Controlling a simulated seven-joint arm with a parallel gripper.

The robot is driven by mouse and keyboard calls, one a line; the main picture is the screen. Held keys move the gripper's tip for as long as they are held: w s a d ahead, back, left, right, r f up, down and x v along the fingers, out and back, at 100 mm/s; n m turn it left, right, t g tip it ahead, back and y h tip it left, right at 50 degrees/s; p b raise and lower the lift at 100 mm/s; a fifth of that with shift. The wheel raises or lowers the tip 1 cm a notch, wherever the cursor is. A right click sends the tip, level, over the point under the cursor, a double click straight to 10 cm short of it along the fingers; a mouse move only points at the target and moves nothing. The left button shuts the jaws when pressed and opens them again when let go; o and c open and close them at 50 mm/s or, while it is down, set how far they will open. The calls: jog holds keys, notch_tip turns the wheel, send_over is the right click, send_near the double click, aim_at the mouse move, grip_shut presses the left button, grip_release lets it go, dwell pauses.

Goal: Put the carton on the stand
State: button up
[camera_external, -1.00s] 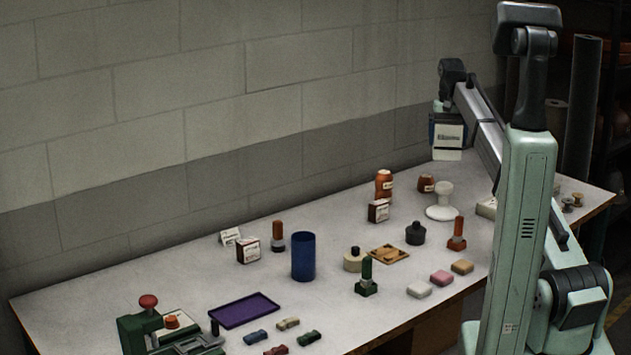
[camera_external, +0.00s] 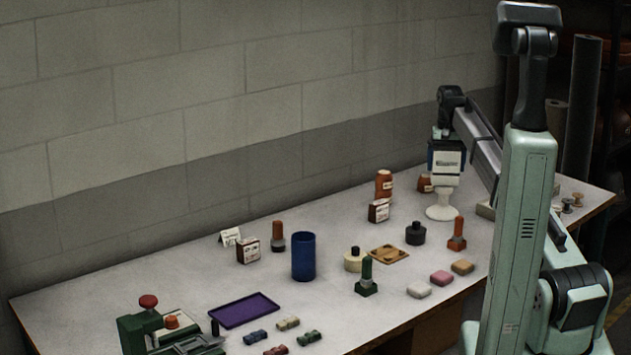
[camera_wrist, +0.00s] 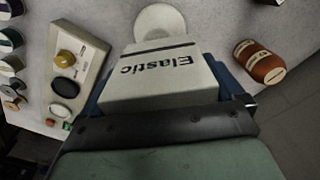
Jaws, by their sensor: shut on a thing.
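The carton (camera_external: 447,178) is a white box; in the wrist view the carton (camera_wrist: 150,85) shows a black stripe and the word "Elastic". My gripper (camera_external: 446,160) is shut on the carton and points down, with blue parts beside it. The white stand (camera_external: 439,212) has a round base and a narrower stem, at the back right of the table. The carton is right over the stand and hides its top; I cannot tell whether they touch. In the wrist view part of the stand (camera_wrist: 160,19) shows beyond the carton.
A black bottle (camera_external: 415,234) and a red-handled stamp (camera_external: 457,234) are in front. A control box with knobs (camera_wrist: 73,72) is close by.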

jog(key=shift+f, duration=0.1)
jog(key=o, duration=0.8)
jog(key=shift+c, duration=0.2)
notch_tip(320, 180, up, 12)
jog(key=shift+r, duration=0.15)
